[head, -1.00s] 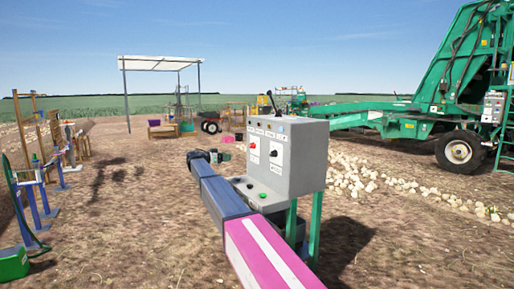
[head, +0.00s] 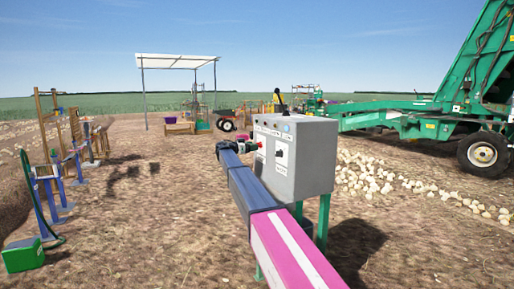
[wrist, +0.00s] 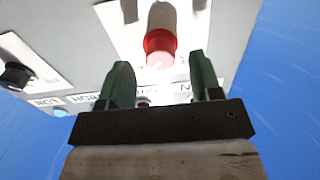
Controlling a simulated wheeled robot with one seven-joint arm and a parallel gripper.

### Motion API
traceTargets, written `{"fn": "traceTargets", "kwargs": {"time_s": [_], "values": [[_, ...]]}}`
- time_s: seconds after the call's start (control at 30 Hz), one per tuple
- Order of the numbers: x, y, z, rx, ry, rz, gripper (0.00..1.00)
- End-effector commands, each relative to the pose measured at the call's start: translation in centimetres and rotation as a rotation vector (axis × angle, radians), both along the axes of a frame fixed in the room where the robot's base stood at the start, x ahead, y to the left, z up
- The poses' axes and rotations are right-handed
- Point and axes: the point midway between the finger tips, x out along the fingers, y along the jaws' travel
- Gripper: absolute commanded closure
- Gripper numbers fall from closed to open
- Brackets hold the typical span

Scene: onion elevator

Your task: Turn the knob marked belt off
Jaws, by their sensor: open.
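A grey control box (head: 312,165) stands on green legs in front of me. Its face has white plates with a red knob and a black knob (head: 281,153). My gripper (head: 252,146) is at the left plate, and my arm hides part of the face. In the wrist view my gripper (wrist: 161,64) is open, with its two green fingers on either side of the red knob (wrist: 160,46). I cannot tell whether they touch it. The black knob (wrist: 16,76) is at the left there. The labels are too small or blurred to tell which knob is marked belt.
A lever (head: 278,97) stands on top of the box. A green machine (head: 470,110) with wheels is at the right, beside a row of pale onions (head: 385,180). Wooden and blue stands (head: 60,165) are at the left. Open dirt lies between.

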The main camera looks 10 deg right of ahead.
Motion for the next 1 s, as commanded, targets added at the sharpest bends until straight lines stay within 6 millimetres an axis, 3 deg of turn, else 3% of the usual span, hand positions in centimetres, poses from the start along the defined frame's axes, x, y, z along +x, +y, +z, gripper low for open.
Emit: {"fn": "traceTargets", "kwargs": {"time_s": [0.23,0.6,0.67,0.77,1.0], "values": [[0.9,-2.6,0.0,0.0,0.0,0.0,0.42],[1.0,-3.0,0.0,0.0,0.0,0.001,0.42],[1.0,-3.0,0.0,0.0,0.0,0.0,0.58],[1.0,-3.0,0.0,0.0,0.0,0.0,0.9],[1.0,-3.0,0.0,-0.002,0.008,0.0,0.91]]}}
